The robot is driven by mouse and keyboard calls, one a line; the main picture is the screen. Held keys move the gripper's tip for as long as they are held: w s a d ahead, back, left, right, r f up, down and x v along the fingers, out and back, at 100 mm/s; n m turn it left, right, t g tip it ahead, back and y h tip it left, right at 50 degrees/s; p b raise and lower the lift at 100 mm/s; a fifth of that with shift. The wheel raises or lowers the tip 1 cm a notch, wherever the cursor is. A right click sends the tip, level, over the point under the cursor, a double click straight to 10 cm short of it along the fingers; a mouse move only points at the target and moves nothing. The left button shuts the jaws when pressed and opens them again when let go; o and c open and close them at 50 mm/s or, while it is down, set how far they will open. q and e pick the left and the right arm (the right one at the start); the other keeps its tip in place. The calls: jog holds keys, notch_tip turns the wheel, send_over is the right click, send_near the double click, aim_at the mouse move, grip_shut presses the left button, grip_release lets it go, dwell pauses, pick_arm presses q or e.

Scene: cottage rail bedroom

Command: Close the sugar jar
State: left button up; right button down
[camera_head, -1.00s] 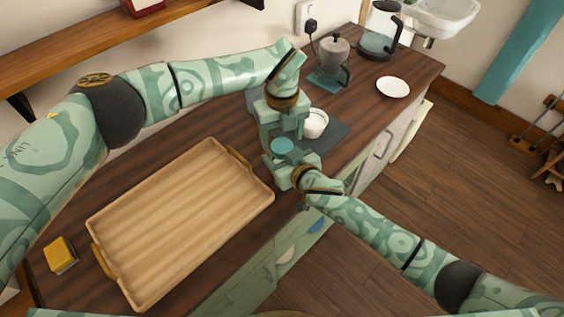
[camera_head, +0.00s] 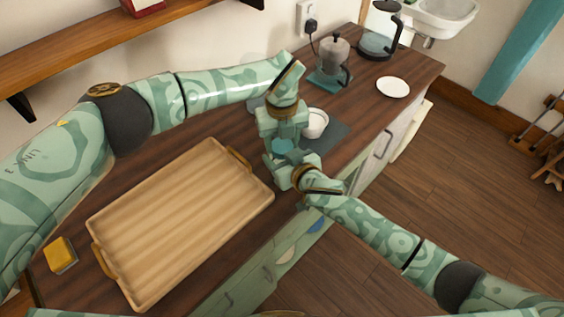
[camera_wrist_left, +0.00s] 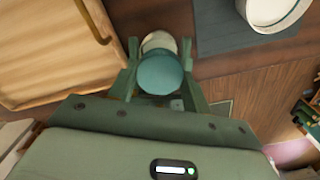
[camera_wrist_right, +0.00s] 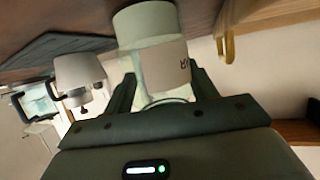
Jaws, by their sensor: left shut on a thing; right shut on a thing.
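The teal round lid (camera_wrist_left: 160,74) lies between the left gripper's fingers in the left wrist view, with the jar's cream part (camera_wrist_left: 158,42) just beyond. In the head view the lid (camera_head: 281,147) is partly hidden. My left gripper (camera_head: 284,139) is shut on the lid, right above the right gripper. I cannot tell whether the lid is fully seated.
A wooden tray (camera_head: 205,152) fills the counter's left part. A white cup (camera_head: 316,122) stands on a dark mat (camera_head: 330,135) close behind the grippers. A yellow sponge (camera_head: 60,252) lies at left.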

pick_arm(q)
jog(key=m, duration=0.5)
jog(key=o, duration=1.1)
jog(key=shift+r, duration=2.25)
jog(key=shift+c, duration=0.4)
